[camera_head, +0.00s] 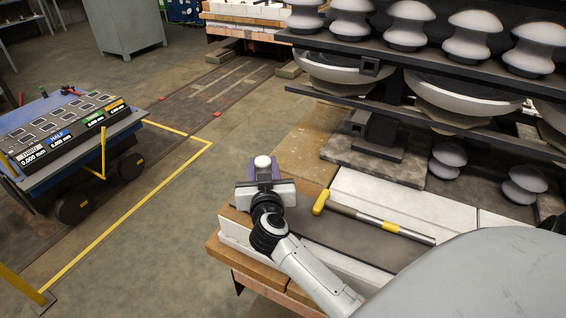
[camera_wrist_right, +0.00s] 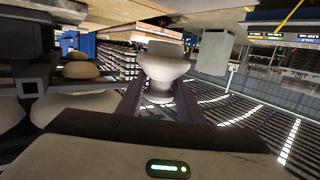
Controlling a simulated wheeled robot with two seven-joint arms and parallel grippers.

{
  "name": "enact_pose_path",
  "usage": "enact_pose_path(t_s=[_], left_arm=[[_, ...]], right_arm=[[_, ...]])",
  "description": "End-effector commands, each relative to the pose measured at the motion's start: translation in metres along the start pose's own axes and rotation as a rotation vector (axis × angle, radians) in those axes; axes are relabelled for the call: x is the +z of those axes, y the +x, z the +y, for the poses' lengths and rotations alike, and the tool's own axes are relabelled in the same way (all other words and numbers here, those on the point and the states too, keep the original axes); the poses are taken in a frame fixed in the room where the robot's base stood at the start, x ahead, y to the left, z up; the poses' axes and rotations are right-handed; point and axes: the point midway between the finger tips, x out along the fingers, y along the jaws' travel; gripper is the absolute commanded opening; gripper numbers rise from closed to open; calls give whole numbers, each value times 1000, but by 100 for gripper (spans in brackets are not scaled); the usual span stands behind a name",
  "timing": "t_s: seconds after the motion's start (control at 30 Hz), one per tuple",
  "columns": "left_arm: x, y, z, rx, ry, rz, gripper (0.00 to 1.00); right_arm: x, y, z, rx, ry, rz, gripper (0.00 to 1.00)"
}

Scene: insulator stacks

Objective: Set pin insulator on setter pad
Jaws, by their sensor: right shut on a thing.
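My right gripper (camera_head: 262,178) is near the middle of the head view, over the near-left end of the kiln deck. It is shut on a pin insulator (camera_head: 262,162), whose pale rounded top shows beyond the jaws. In the right wrist view the whitish insulator (camera_wrist_right: 166,66) sits between the two dark fingers, with a wide rim and a narrower lower part. A white slab (camera_head: 375,195) and a tan-brown pad (camera_head: 308,150) lie on the deck; I cannot tell which surface is the setter pad. My left gripper is not in view.
Racks of grey insulators (camera_head: 408,25) overhang at the upper right. Two insulators (camera_head: 447,160) stand below. A blue cart (camera_head: 70,130) is at left, with open floor between.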

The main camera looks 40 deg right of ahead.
Motion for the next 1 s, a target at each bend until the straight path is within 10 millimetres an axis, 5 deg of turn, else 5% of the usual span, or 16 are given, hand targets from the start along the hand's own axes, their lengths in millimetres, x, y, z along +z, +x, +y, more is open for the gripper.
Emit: enact_pose_path(t_s=[0.4, 0.87, 0.9, 1.0], left_arm=[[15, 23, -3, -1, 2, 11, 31], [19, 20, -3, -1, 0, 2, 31], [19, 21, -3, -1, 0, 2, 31], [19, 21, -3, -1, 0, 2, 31]], right_arm=[[55, 8, 0, -1, 0, 3, 0], [60, 9, 0, -2, 0, 3, 0], [61, 9, 0, -1, 1, 1, 40], [61, 9, 0, -1, 0, 1, 52]])
